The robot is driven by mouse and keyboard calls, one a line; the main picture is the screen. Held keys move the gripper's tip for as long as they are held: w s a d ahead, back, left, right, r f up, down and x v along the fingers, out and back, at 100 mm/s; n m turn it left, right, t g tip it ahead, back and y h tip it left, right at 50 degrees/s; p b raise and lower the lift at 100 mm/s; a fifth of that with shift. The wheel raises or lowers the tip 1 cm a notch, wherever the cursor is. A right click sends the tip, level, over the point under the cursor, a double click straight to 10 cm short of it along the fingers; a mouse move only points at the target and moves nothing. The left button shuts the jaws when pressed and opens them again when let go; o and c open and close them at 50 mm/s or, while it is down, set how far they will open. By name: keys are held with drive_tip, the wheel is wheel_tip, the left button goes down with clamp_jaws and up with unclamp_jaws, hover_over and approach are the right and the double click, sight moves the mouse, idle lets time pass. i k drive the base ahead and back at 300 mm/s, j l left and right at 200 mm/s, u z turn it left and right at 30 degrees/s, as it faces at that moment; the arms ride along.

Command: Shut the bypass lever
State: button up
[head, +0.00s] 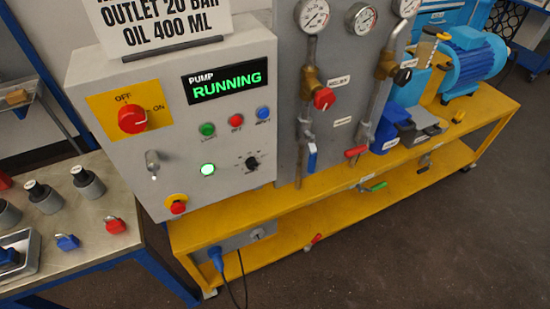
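Several valve handles show in the head view, and their small labels are too blurred for me to tell which one is the bypass lever. A blue lever (312,157) hangs down at the foot of the left pipe. A red lever (356,151) lies roughly sideways near the foot of the right pipe. A red round handle (323,98) sits on a brass valve, and a black handle (402,76) is on the right pipe. A green lever (375,187) is at the yellow bench's front edge, and a red-tipped lever (316,239) is low at the lower shelf. My gripper is not in view.
A grey control box (180,120) has a red rotary switch (132,119), buttons and a display reading "PUMP RUNNING" (228,82). The yellow bench (440,165) carries a blue motor (475,58). A side table (105,240) holds padlocks. The floor (430,250) in front is clear.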

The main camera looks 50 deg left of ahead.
sight(312, 159)
drive_tip(key=u, duration=1.6)
drive_tip(key=i+j+u, duration=0.2)
drive_tip(key=i+j, duration=0.15)
drive_tip(key=j, duration=0.15)
